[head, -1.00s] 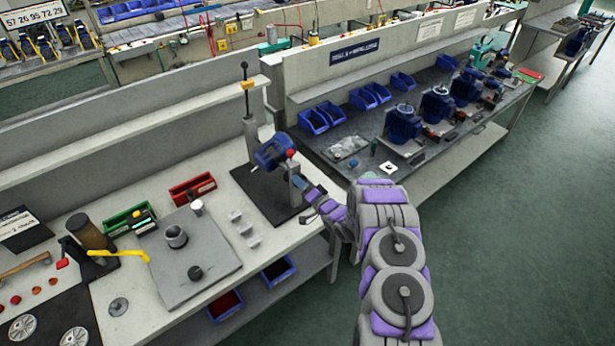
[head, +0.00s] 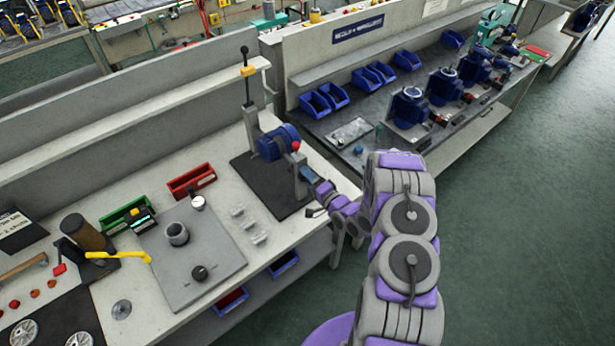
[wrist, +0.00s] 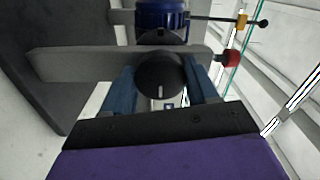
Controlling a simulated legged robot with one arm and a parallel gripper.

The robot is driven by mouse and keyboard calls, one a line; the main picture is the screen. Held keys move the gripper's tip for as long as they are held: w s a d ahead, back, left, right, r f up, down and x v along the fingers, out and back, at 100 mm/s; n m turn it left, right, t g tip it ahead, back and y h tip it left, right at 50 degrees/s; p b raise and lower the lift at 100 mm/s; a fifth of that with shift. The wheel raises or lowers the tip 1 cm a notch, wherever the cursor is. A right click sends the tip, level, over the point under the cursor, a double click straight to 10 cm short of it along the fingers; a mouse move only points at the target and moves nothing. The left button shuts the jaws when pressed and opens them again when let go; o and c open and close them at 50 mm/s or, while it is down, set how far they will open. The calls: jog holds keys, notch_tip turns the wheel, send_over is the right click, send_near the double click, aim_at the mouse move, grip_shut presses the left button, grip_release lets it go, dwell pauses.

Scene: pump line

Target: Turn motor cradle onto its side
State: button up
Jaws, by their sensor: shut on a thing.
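The motor cradle holds a blue motor (head: 279,142) between grey uprights on a dark base plate (head: 268,196) on the near bench. In the wrist view the motor (wrist: 161,15) shows only in part, beyond a grey upright (wrist: 80,64). A round black knob (wrist: 160,88) with a white mark sits in front of that upright. My gripper (head: 309,174) is at the cradle's right side; in the wrist view its blue fingers (wrist: 162,73) are shut on the knob from both sides. A red-topped pin (wrist: 228,58) stands beside the knob.
A tall lever with a yellow collar (head: 248,71) stands behind the cradle. Left of it are a grey plate (head: 205,262), small pale blocks (head: 250,225), a red bin (head: 191,181) and a green bin (head: 127,215). The back bench carries several blue motors (head: 410,107).

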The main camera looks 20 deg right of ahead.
jog(key=shift+w+d+r, duration=0.1)
jog(key=o, duration=1.1)
jog(key=shift+c, duration=0.2)
jog(key=o, duration=0.4)
jog(key=shift+w+f, duration=0.2)
jog(key=shift+o, duration=0.2)
jog(key=shift+s+r, duration=0.1)
jog(key=shift+s, duration=0.05)
jog(key=v, duration=1.7)
jog(key=shift+s+b, duration=0.15)
jog(key=shift+b, duration=0.3)
jog(key=shift+d, duration=0.15)
